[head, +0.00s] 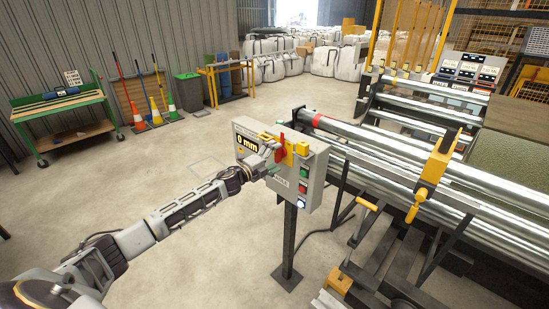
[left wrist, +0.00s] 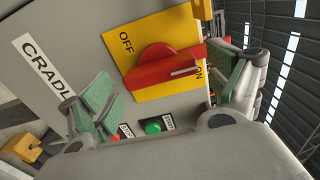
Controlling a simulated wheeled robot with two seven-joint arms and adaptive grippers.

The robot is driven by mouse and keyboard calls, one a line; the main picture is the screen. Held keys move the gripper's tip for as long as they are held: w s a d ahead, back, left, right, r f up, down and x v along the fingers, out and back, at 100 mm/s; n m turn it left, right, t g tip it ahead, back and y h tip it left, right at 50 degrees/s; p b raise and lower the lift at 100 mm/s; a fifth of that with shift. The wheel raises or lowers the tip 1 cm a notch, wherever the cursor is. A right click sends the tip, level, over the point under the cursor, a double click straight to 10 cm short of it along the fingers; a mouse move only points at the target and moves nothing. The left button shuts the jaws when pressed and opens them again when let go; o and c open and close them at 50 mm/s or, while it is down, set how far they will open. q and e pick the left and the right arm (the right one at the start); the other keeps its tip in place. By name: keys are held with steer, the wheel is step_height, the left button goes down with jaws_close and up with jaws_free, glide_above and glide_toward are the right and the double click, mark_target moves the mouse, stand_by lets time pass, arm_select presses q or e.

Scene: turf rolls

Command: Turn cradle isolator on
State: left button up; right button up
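The cradle isolator is a red rotary handle (left wrist: 165,68) on a yellow plate (left wrist: 118,41) marked OFF and ON. Its long end points right in the left wrist view, beside the partly hidden ON mark. In the head view the red handle (head: 280,152) shows on the grey control box (head: 316,172). My left gripper (head: 270,158) is at the box face, its fingers apart on either side of the handle. The right finger is close to the handle's end; I cannot tell whether they touch. My right gripper is out of view.
A green button (left wrist: 153,127) and a red button sit below the isolator. The box stands on a post (head: 289,240). Steel rollers (head: 420,150) and a yellow lever (head: 432,175) lie to the right. Floor to the left is clear up to a green bench (head: 60,105).

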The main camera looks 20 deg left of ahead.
arm_select(q)
steer(key=shift+s+a, duration=0.1)
steer(key=shift+s, duration=0.05)
stand_by(0.3)
steer(key=shift+v, duration=0.85)
steer(key=v, duration=1)
stand_by(0.4)
stand_by(0.6)
